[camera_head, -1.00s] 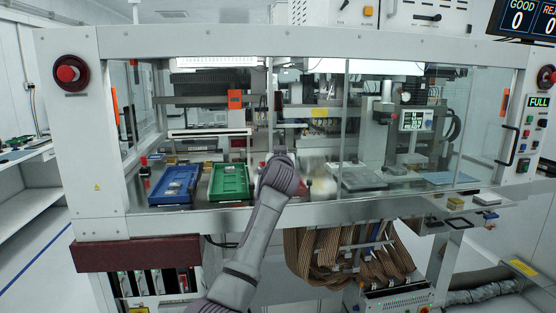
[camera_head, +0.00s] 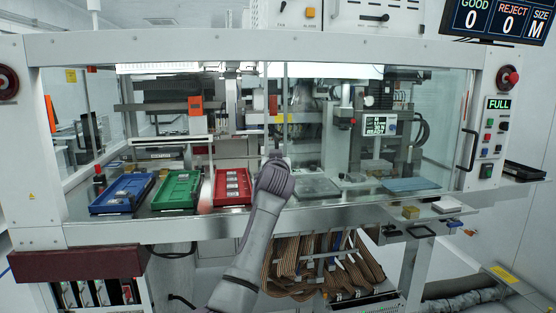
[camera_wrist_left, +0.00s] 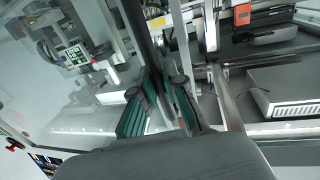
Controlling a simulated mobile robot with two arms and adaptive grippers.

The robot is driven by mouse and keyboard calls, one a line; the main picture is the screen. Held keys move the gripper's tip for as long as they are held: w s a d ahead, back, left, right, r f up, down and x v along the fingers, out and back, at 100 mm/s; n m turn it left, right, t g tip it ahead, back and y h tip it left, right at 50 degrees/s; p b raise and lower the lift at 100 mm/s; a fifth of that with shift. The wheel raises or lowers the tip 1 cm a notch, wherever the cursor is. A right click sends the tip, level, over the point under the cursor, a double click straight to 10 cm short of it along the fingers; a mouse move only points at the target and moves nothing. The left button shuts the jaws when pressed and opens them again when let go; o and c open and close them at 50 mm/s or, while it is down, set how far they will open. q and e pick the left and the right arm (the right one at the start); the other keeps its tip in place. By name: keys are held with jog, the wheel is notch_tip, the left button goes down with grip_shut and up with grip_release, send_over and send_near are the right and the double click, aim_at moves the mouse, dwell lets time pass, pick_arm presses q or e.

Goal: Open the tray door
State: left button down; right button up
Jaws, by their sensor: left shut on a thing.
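The tray door is a clear sliding panel (camera_head: 276,120) in the front of the machine, with its upright edge near the middle. My left arm reaches up from the bottom, and its wrist hides the left gripper in the head view. In the left wrist view the left gripper (camera_wrist_left: 165,105) has its two green-padded fingers on either side of the dark upright bar (camera_wrist_left: 140,32) of the door, shut on it. The exact contact is partly hidden by the wrist housing. My right gripper is not in view.
Behind the front, a blue tray (camera_head: 122,194), a green tray (camera_head: 177,190) and a red tray (camera_head: 232,186) stand in a row on the left. A control panel (camera_head: 491,133) is on the right. Brown ribbon cables (camera_head: 310,265) hang below the ledge.

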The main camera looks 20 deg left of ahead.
pick_arm(q)
jog(key=c, duration=1.2)
grip_release()
jog(key=shift+s+a, duration=0.1)
jog(key=shift+a, duration=0.05)
jog(key=v, duration=1.2)
